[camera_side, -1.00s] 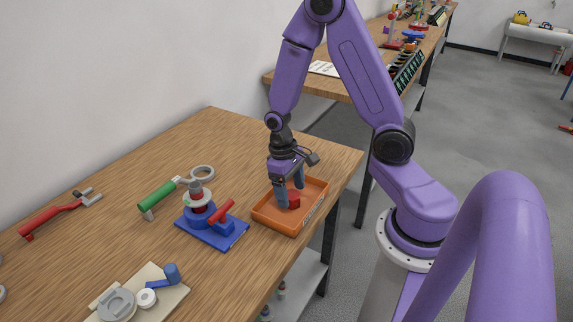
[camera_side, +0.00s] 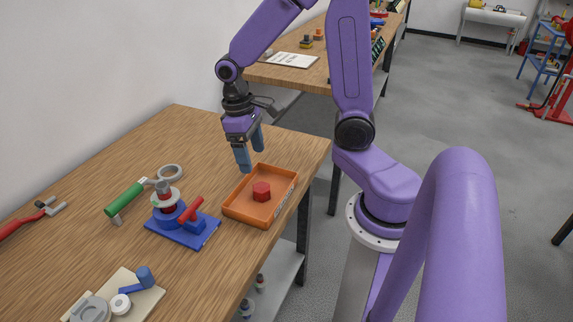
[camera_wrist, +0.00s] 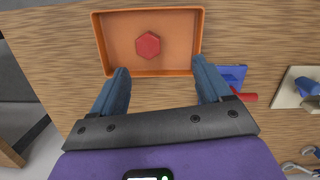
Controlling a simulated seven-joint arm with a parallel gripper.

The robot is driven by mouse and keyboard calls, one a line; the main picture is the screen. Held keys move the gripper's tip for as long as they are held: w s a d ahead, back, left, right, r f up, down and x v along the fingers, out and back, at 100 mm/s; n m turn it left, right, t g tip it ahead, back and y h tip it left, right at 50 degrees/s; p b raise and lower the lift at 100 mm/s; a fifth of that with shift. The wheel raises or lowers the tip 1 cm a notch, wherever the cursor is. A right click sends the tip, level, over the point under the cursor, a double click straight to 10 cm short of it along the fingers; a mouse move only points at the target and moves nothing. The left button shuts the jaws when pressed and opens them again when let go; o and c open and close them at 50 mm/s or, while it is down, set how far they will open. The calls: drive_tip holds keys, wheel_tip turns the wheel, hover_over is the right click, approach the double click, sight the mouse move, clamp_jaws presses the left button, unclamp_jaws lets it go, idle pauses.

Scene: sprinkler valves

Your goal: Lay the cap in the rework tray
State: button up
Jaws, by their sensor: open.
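The red hexagonal cap (camera_side: 262,191) lies inside the orange rework tray (camera_side: 236,213), on its floor near the middle. In the wrist view the cap (camera_wrist: 148,45) sits clear of the tray walls (camera_wrist: 100,42). My gripper (camera_side: 250,158) is open and empty. It hangs above the table at the back left of the tray, apart from the cap. Its two blue fingers (camera_wrist: 160,83) show spread apart in the wrist view, with nothing between them.
A blue valve stand (camera_side: 190,234) with a red handle stands left of the tray. The tray is near the table's right edge.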

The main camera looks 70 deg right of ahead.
drive_tip(key=s+a+r+n, duration=0.1)
drive_tip(key=s+a+n, duration=0.1)
drive_tip(key=s, duration=0.3)
drive_tip(key=s+a+r+n+t, duration=0.1)
drive_tip(key=s+a+n, duration=0.2)
drive_tip(key=s+n, duration=0.2)
drive_tip(key=s+a+r+n+t, duration=0.1)
drive_tip(key=s+a+r+n, duration=0.1)
drive_tip(key=s, duration=0.4)
drive_tip(key=shift+a+n+y, duration=0.3)
drive_tip(key=shift+a+n, duration=0.05)
drive_tip(key=shift+n, duration=0.55)
drive_tip(key=shift+w+r, duration=0.1)
